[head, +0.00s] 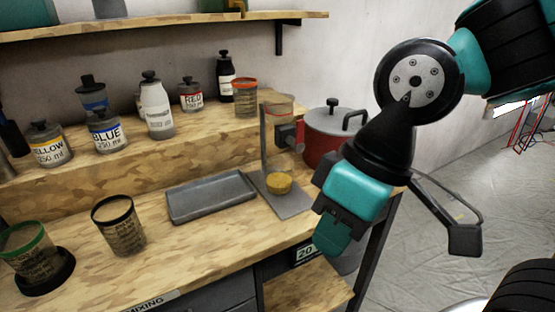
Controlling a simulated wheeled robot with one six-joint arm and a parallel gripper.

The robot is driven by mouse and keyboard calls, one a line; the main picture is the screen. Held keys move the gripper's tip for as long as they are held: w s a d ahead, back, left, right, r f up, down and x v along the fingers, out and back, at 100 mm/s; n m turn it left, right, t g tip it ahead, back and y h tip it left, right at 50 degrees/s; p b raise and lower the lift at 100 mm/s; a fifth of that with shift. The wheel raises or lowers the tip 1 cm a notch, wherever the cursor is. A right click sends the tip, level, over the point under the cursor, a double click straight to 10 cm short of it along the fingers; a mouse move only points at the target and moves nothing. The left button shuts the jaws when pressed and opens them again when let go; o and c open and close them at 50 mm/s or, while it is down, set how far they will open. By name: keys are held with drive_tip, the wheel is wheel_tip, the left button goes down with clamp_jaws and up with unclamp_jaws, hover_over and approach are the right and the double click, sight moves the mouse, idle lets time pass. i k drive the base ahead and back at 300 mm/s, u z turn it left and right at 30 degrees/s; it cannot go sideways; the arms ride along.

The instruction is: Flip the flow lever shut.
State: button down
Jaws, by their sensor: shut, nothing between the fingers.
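A red pot (322,148) with a grey lid stands at the back right of the bench. A dark grey block (287,135), possibly its tap, juts from the pot's left side. I cannot make out a flow lever with certainty. A metal stand (264,140) rises beside the block, and a round yellow thing (278,182) sits on its base plate. My gripper (332,238) is shut and empty, pointing down in front of the pot, near the bench's right edge. My arm hides the pot's lower right side.
A grey tray (210,195) lies left of the stand. A black-rimmed cup (118,226) and a green-rimmed cup (30,250) stand at the front left. Several bottles and jars, including a blue one (107,135), line the raised step. Open floor (430,265) lies right of the bench.

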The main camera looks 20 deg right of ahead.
sight(297, 146)
drive_tip(key=k, duration=0.5)
drive_tip(key=u, duration=0.8)
drive_tip(key=i, duration=0.75)
drive_tip(key=z, duration=1.05)
